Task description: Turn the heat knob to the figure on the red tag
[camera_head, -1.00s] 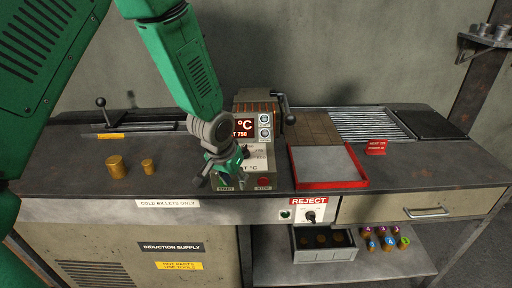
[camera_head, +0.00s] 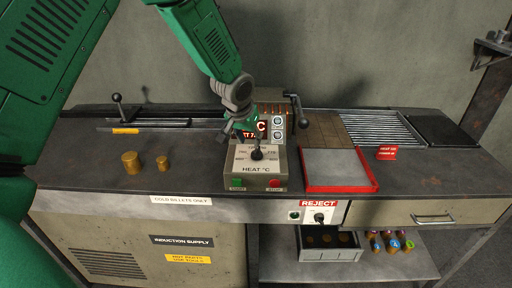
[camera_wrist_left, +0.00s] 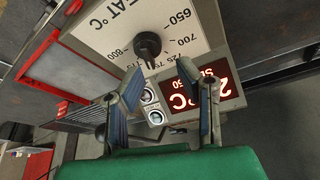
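The black heat knob (camera_head: 257,154) stands on the pale dial face (camera_head: 243,163) of the heat box. In the left wrist view the knob (camera_wrist_left: 148,45) is clear, with figures around it, seen upside down; a pale mark on it points towards the 725 to 750 side. The red tag (camera_head: 386,153) stands right of the tray; its figure is too small to read surely. My left gripper (camera_head: 238,130) is just above and behind the dial, covering part of the red display. In the wrist view its two fingers (camera_wrist_left: 168,95) are apart and empty, clear of the knob. My right gripper is out of view.
The red display (camera_head: 262,127) sits behind the dial, with a lever (camera_head: 297,112) beside it. Green (camera_head: 238,183) and red (camera_head: 274,183) buttons are below the dial. A red-rimmed tray (camera_head: 342,187) is at right. Two brass billets (camera_head: 131,162) stand at left on open bench.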

